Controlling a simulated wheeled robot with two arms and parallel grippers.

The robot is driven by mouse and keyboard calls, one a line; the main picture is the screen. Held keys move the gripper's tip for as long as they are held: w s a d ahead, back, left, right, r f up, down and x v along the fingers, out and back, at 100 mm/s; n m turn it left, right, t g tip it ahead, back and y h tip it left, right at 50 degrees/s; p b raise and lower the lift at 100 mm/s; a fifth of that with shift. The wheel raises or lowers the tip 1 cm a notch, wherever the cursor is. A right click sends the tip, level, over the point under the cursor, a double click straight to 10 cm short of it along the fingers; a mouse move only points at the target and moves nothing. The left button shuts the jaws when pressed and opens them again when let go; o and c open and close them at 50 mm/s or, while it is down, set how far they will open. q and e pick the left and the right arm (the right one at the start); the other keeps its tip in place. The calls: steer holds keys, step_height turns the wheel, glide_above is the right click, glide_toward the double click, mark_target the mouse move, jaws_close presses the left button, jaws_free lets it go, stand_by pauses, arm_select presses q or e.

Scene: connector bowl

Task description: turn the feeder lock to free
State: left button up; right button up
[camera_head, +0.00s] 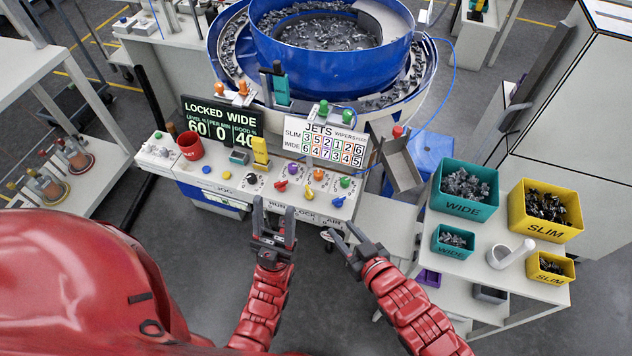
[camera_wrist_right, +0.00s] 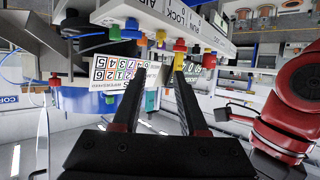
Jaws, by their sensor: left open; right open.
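The control console (camera_head: 228,192) carries a row of knobs above the front labels RUN, LOCK and AIR. A yellow lever knob (camera_head: 309,191) sits above the LOCK label (camera_head: 304,216); I take it as the feeder lock. The display (camera_head: 221,117) reads LOCKED WIDE. My left gripper (camera_head: 274,210) is open and empty, in front of the console's edge near the RUN label, apart from the knobs. My right gripper (camera_head: 345,230) is open and empty, in front of the AIR end. In the right wrist view the LOCK label (camera_wrist_right: 178,13) appears upside down.
A blue bowl feeder (camera_head: 330,55) with metal parts stands behind the console. Teal bins (camera_head: 464,208) and yellow bins (camera_head: 545,231) fill the right table.

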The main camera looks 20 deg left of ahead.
mark_target(311, 193)
steer(key=p+x, duration=0.4)
steer(key=x, duration=1.3)
steer(key=shift+w+a, duration=0.1)
jaws_close()
